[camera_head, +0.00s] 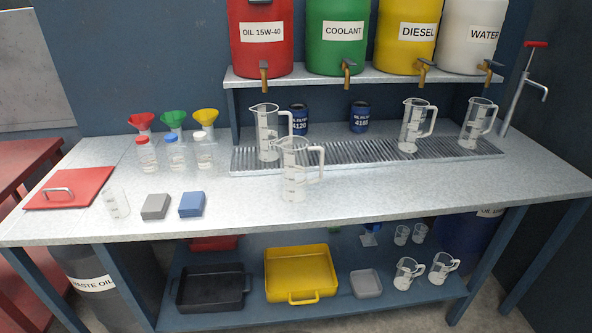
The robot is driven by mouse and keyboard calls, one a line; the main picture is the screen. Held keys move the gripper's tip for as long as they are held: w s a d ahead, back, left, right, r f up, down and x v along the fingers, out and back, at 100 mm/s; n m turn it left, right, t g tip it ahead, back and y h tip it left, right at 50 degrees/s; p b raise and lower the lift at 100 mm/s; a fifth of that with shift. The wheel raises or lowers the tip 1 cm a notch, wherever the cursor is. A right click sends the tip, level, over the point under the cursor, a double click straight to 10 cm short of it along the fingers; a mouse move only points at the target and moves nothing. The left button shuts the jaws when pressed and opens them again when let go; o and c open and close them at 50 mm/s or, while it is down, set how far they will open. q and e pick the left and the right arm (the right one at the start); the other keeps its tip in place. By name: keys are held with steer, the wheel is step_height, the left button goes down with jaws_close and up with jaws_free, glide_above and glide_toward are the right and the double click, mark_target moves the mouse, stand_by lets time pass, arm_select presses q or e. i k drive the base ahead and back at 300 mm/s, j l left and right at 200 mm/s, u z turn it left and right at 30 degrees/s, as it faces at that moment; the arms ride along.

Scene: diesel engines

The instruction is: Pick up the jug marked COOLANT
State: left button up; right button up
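Clear measuring jugs with handles stand on the bench: one (268,135) on the left of the drip grating, one (294,175) in front of it on the bare bench, and two on the right of the grating, (412,128) and (473,125). Their print is too small to read, so I cannot tell which is marked COOLANT. Two more jugs, (405,274) and (439,268), stand on the lower shelf. A readable COOLANT label is on the green drum (335,50) on the upper shelf. Neither gripper is in view.
Red (262,55), yellow (406,50) and white (468,48) drums with taps flank the green one. Bottles (146,158), funnels (174,120), a blue block (192,206) and a red lid (70,190) are at left. The bench's right front (440,182) is clear.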

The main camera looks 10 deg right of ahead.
mark_target(300, 170)
steer(key=i+l+u, duration=0.25)
steer(key=l, duration=0.15)
steer(key=l+u, duration=0.25)
steer(key=i+l+u, duration=0.2)
steer(key=l, duration=0.35)
steer(key=k, duration=0.05)
